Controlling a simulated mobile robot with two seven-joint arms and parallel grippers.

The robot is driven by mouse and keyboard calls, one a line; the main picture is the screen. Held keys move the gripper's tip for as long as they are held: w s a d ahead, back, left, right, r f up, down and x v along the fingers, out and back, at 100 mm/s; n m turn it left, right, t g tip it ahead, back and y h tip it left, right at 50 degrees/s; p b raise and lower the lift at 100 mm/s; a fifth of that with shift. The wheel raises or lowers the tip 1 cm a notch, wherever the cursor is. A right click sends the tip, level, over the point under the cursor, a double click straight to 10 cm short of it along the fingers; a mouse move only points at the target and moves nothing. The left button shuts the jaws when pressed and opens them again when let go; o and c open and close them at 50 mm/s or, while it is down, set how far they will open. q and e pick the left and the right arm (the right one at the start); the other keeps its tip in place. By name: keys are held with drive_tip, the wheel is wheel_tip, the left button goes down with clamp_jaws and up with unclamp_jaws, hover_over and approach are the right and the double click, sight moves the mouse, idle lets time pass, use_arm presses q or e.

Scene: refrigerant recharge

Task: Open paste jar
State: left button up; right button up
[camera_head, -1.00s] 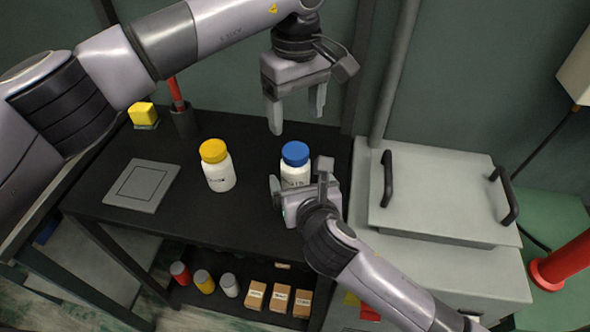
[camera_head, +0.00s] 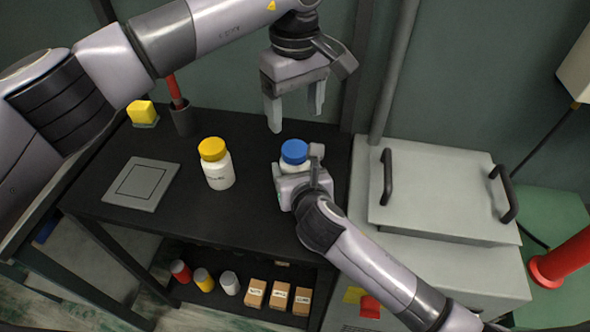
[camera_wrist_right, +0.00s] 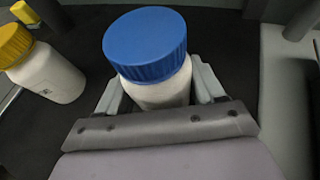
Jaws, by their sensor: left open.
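A white jar with a blue lid (camera_head: 294,152) stands upright on the black table, near its right end. In the right wrist view the blue-lidded jar (camera_wrist_right: 146,48) sits between the fingers of my right gripper (camera_wrist_right: 160,88). My right gripper (camera_head: 297,164) reaches it from the front, with a finger on each side of its body below the lid. Whether both fingers press on it is unclear. My left gripper (camera_head: 295,121) is open and empty, pointing down above and behind the blue lid. A white jar with a yellow lid (camera_head: 217,166) stands apart to the left.
A grey square plate (camera_head: 142,184) lies left on the black table (camera_head: 235,222). A yellow block (camera_head: 141,111) and dark holder (camera_head: 184,122) stand behind. A grey lidded box (camera_head: 440,190) is right. Small bottles and brown boxes (camera_head: 278,296) are on the lower shelf.

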sight(295, 148)
clamp_jaws()
use_arm(q)
drive_tip(key=m, duration=0.9)
drive_tip(key=shift+f, duration=4)
